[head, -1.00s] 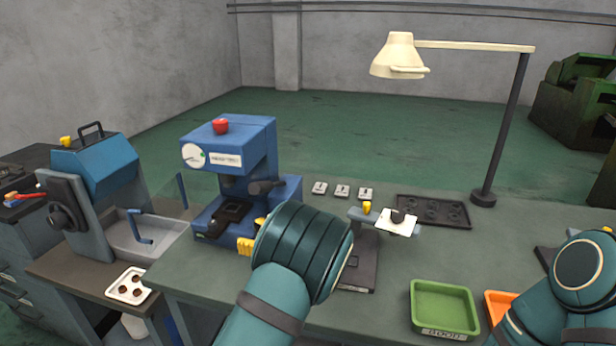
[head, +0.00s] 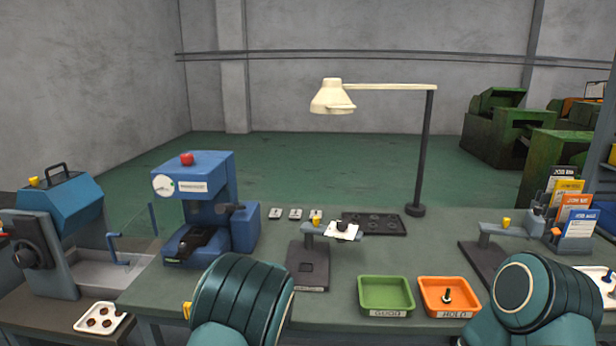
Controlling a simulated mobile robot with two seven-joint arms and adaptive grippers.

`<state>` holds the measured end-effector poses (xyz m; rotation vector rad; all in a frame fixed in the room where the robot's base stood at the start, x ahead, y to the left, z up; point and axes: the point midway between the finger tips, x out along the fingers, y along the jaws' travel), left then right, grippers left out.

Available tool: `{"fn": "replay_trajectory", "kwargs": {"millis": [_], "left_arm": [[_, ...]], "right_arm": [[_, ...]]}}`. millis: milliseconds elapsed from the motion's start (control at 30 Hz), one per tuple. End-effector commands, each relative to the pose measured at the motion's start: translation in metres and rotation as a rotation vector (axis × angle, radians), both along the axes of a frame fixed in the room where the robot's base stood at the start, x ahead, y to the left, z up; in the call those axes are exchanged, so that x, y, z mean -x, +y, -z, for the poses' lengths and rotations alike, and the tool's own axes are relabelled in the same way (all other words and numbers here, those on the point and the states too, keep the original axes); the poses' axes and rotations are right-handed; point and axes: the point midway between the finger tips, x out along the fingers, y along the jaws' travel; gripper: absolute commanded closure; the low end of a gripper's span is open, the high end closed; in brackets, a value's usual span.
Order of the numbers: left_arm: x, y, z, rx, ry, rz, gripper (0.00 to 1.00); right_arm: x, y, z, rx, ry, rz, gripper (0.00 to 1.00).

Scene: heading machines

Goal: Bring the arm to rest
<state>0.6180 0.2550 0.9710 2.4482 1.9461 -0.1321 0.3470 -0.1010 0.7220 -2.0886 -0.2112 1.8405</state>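My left arm (head: 243,305) rises from the bottom edge in front of the bench, its rounded teal joint towards me. A small yellow part (head: 187,310), seemingly of my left gripper, shows at its left side. The rest of that gripper is hidden behind the arm, so I cannot tell its opening or whether it holds anything. My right arm (head: 545,300) is at the lower right, in front of the bench's right part. Its gripper does not show.
A blue press (head: 205,200) and a blue machine with a crank (head: 62,225) stand left. A green tray (head: 386,292), an orange tray (head: 449,295) holding a dark part, and a lamp (head: 423,150) are on the bench. Card holders (head: 570,230) stand right. Bench between press and fixture is clear.

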Motion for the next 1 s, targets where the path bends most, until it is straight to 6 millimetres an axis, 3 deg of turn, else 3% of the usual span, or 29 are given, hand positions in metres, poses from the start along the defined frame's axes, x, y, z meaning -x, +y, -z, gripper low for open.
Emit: {"fn": "replay_trajectory", "kwargs": {"millis": [100,267,400,500,700,900,1000], "left_arm": [[0.024,0.014,0.051,0.135,0.224,-0.023,0.44],[0.072,0.016,0.130,0.389,0.570,-0.004,0.44],[0.132,-0.005,0.200,0.697,0.881,0.099,0.44],[0.173,-0.033,0.237,0.923,1.037,0.231,0.44],[0.233,-0.098,0.269,1.278,1.139,0.585,0.44],[0.261,-0.145,0.266,1.411,1.023,0.944,0.44],[0.266,-0.154,0.260,1.388,0.951,1.068,0.44]], "right_arm": [[-0.001,0.000,0.000,0.000,-0.002,0.001,0.44],[-0.001,0.000,0.000,0.000,-0.002,0.001,0.44],[0.000,0.000,0.000,0.000,-0.001,0.000,0.44],[-0.001,0.000,0.000,0.000,-0.001,0.000,0.44],[-0.001,0.000,0.000,0.000,-0.002,0.001,0.44],[-0.001,0.000,0.000,0.000,-0.001,0.000,0.44],[-0.001,0.000,0.000,0.000,-0.001,0.000,0.44]]}}
